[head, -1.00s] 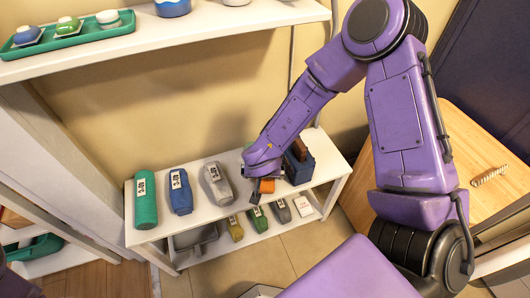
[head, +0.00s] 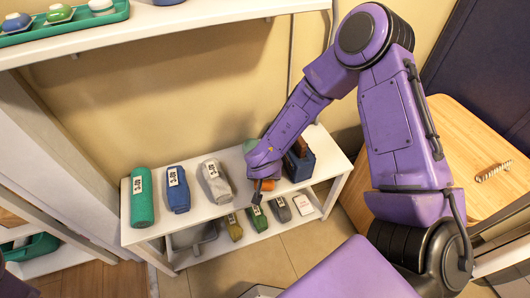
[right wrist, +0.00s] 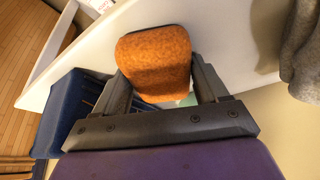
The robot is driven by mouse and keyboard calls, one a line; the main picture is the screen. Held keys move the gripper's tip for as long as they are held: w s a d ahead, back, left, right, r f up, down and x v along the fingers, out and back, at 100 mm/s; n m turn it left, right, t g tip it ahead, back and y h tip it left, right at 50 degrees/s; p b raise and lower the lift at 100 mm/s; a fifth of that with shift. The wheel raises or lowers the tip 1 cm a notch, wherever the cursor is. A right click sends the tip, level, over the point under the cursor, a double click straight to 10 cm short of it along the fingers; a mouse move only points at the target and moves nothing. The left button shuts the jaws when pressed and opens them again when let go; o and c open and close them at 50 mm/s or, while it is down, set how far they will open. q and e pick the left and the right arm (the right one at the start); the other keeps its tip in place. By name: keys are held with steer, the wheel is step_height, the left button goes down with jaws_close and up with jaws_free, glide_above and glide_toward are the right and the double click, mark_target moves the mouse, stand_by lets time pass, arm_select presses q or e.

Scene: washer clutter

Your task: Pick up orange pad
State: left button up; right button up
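The orange pad (right wrist: 155,62) is a fuzzy, rounded block. In the right wrist view it sits between the two dark fingers of my right gripper (right wrist: 160,82), its far end reaching past the tips. The fingers are apart with the pad between them; whether both press on it I cannot tell. My left gripper is not in view.
A dark blue box (head: 298,167) stands close right of my right gripper. Grey (head: 216,182), blue (head: 178,190) and green (head: 144,198) labelled items stand to the left. A lower shelf holds several small items. A wall shelf (head: 190,38) hangs above.

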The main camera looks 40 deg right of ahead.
steer(key=shift+c, duration=0.4)
steer(key=shift+r, duration=0.3)
step_height(320, 180, up, 4)
steer(key=shift+f+p, duration=0.25)
steer(key=shift+p, duration=1)
steer(key=s+a+r+p, duration=0.6)
steer(key=s+r+p, duration=0.3)
steer(key=s, duration=0.3)
steer(key=shift+s+a+p, duration=0.2)
steer(key=shift+a+p, duration=0.1)
steer(key=shift+p, duration=0.1)
